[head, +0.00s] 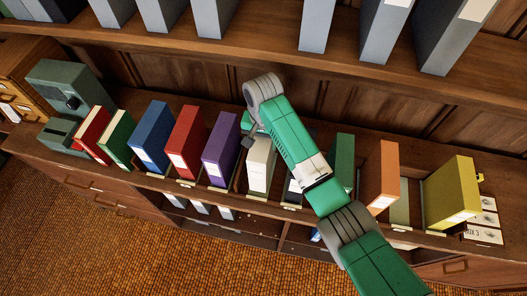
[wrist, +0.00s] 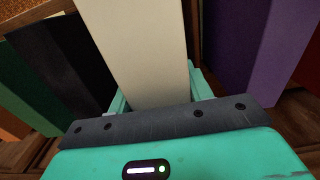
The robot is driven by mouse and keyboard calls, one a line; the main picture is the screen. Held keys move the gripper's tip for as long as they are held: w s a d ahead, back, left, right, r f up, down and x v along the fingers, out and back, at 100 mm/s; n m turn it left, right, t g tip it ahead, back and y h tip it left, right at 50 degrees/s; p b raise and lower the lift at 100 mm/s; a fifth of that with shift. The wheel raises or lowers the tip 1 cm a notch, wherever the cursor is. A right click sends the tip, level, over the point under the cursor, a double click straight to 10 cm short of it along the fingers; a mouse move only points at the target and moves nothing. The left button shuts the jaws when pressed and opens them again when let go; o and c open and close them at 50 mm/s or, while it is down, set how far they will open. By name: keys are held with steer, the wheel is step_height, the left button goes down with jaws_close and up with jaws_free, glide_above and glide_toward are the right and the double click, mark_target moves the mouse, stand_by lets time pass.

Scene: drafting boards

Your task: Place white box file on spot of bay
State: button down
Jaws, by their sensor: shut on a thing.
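The white box file (head: 259,166) stands upright in the row on the counter, between a purple file and a black one. It also fills the upper middle of the wrist view (wrist: 142,50). My gripper (head: 250,132) is at its top rear and shut on it; its green fingers (wrist: 160,92) flank the file in the wrist view. I cannot tell whether the file's base touches the counter.
The purple file (head: 220,138) and black file (head: 293,188) stand close on either side. Green (head: 342,160), orange (head: 382,175) and yellow (head: 453,192) files stand to the right. An upper shelf (head: 270,50) with grey files overhangs behind. My arm hides part of the row.

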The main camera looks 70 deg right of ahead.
steer(key=shift+f, duration=2.15)
steer(key=c, duration=0.6)
jaws_free()
step_height(320, 180, up, 12)
steer(key=shift+r, duration=0.1)
steer(key=shift+w, duration=0.15)
